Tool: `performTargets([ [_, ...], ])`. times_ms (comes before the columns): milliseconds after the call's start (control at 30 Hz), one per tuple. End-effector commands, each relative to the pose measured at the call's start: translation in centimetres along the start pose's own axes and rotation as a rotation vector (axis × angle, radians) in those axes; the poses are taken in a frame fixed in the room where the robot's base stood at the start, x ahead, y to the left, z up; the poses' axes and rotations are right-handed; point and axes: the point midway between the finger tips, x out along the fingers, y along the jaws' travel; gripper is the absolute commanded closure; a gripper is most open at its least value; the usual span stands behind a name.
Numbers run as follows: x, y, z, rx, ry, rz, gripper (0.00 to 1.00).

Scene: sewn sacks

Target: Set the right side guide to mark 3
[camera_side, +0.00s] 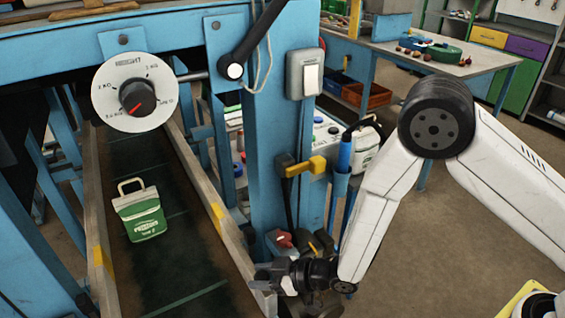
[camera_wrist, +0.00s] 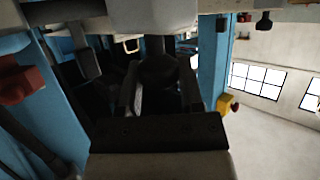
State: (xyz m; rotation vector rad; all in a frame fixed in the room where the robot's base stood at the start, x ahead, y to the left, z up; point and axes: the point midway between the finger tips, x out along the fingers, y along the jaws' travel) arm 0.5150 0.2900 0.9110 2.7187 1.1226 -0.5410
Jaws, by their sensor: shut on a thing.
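The right side guide (camera_side: 207,185) is a long wooden rail with a yellow patch along the right edge of the dark conveyor belt (camera_side: 180,262). My gripper (camera_side: 262,282) is low at the near end of this guide, on its outer side. In the wrist view my gripper (camera_wrist: 160,92) has its two fingers around a dark rounded knob (camera_wrist: 160,70). The knob's link to the guide is hidden. No numbered mark for the guide can be read in either view. The left side guide (camera_side: 98,220) also has a yellow patch.
A green and white sack (camera_side: 139,212) lies on the belt between the guides. A white dial (camera_side: 137,92) with a red pointer hangs above.

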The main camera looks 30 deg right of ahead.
Motion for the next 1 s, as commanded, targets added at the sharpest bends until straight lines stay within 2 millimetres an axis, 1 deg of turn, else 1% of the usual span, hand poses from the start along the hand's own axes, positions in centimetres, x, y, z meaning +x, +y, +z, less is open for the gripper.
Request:
performTargets([
  [167,1.1,-1.3,-0.5,-0.002,0.002,-0.005,1.0],
  [333,2.9,-3.2,-1.2,-0.002,0.003,-0.007,1.0],
  [433,3.6,-4.0,-1.6,-0.001,0.003,-0.006,1.0],
  [533,3.9,-4.3,-1.6,0.0,0.002,-0.004,1.0],
  [800,3.9,-4.2,-1.6,0.001,0.002,-0.002,1.0],
  [833,3.9,-4.2,-1.6,0.001,0.001,-0.002,0.43],
  [867,3.9,-4.2,-1.6,0.001,0.001,-0.002,0.34],
  [900,3.9,-4.2,-1.6,0.001,0.001,-0.002,0.21],
  [933,3.9,-4.2,-1.6,0.001,0.001,-0.002,0.19],
  [1000,3.9,-4.2,-1.6,0.001,0.001,-0.002,0.19],
])
